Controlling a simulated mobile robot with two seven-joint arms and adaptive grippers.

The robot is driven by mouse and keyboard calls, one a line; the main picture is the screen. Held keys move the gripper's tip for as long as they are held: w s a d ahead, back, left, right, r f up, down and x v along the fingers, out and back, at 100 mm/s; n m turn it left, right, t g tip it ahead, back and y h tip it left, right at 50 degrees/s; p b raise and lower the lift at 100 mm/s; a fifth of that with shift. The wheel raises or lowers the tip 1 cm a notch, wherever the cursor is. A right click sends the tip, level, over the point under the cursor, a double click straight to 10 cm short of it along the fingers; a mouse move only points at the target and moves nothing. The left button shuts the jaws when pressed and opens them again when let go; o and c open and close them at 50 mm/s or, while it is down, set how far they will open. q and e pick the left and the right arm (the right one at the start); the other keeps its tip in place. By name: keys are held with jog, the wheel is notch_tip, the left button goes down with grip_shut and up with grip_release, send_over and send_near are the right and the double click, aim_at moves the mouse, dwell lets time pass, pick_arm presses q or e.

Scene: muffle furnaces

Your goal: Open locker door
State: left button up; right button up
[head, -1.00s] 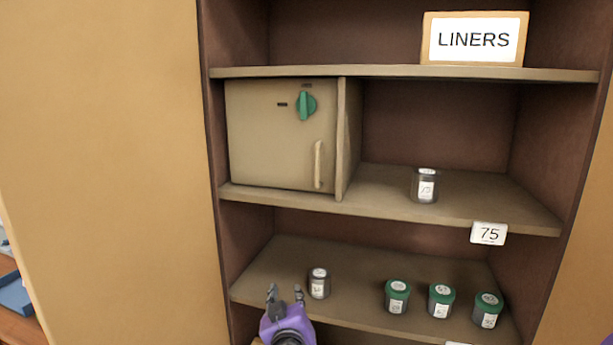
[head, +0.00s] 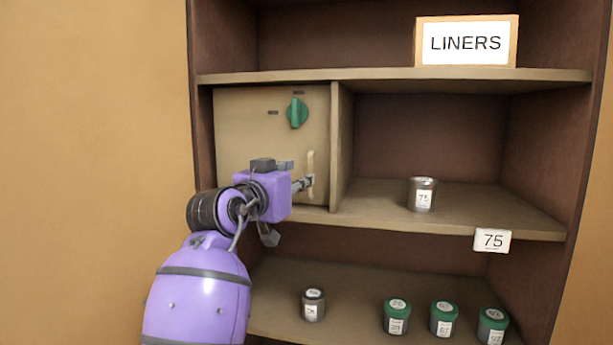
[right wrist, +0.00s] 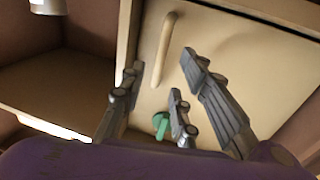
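The locker door (head: 245,140) is a beige panel on the left of the middle shelf, and it is shut. A green knob (head: 297,113) sits near its top right, with a pale vertical handle (head: 311,162) below. My right gripper (head: 307,183) is at the handle's lower part. In the right wrist view, the gripper (right wrist: 163,75) is open, its grey fingers spread on either side of the handle (right wrist: 168,48). The green knob (right wrist: 161,124) shows behind the fingers. Contact with the handle cannot be told. My left gripper is not in view.
A divider (head: 341,145) stands right of the locker. A jar (head: 422,194) stands on the open shelf beside it. A LINERS sign (head: 466,42) stands on the upper shelf.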

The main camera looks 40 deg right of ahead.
jog(key=shift+p+x, duration=0.4)
jog(key=shift+x, duration=2.3)
grip_shut()
